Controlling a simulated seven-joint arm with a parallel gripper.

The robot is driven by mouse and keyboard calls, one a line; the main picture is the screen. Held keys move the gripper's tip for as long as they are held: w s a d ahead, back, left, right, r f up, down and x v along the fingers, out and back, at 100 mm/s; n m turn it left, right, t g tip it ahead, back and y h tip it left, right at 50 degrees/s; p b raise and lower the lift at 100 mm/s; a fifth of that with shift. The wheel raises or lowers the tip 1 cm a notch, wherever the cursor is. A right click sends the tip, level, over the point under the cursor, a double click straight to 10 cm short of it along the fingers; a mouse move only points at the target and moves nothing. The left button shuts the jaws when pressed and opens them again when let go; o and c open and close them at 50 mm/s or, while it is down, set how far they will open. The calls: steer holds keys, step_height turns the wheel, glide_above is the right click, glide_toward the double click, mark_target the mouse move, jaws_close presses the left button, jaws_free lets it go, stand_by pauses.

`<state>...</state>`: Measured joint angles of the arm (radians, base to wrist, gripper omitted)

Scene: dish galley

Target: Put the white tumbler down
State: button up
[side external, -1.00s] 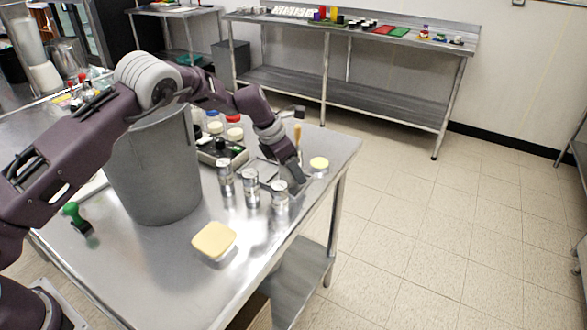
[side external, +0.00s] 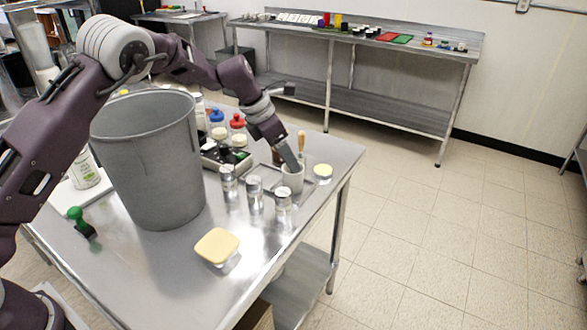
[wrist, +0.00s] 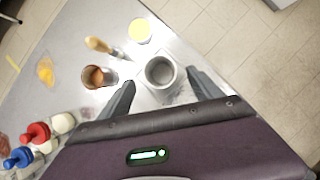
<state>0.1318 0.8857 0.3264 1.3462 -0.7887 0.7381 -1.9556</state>
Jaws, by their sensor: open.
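The white tumbler (side external: 292,180) stands upright near the right end of the steel table, behind the row of metal cans. In the wrist view, I look down into the tumbler (wrist: 160,71), which appears empty. My gripper (side external: 291,165) is just above the tumbler's rim, pointing down. In the wrist view, the fingers of my gripper (wrist: 160,78) are apart, one on each side of the tumbler, with gaps showing. The tumbler's base is partly hidden by a can, and a thin-edged flat tray (side external: 267,186) lies by it; I cannot tell whether the tumbler rests on this tray.
Metal cans (side external: 255,190) stand in front of the tumbler. A brown cup (wrist: 97,77), a wooden-handled brush (wrist: 100,46) and a yellow-topped jar (wrist: 139,30) are close by. A big grey bin (side external: 150,165) fills the table's left part. The table edge is near.

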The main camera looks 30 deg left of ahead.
steer(key=shift+v, duration=1.75)
steer(key=s+r+m, duration=1.3)
steer(key=s+r, duration=0.3)
steer(key=s, duration=0.4)
steer(key=s+a+f+m+y, duration=0.1)
steer(key=s+m, duration=0.7)
steer(key=s, duration=0.3)
steer(key=s+f+m+t+y, duration=0.1)
steer(key=s+f+m, duration=0.1)
steer(key=s+m, duration=0.6)
steer(key=s, duration=0.3)
steer(key=shift+s+a+t+y, duration=0.3)
steer(key=shift+s+a+y, duration=0.1)
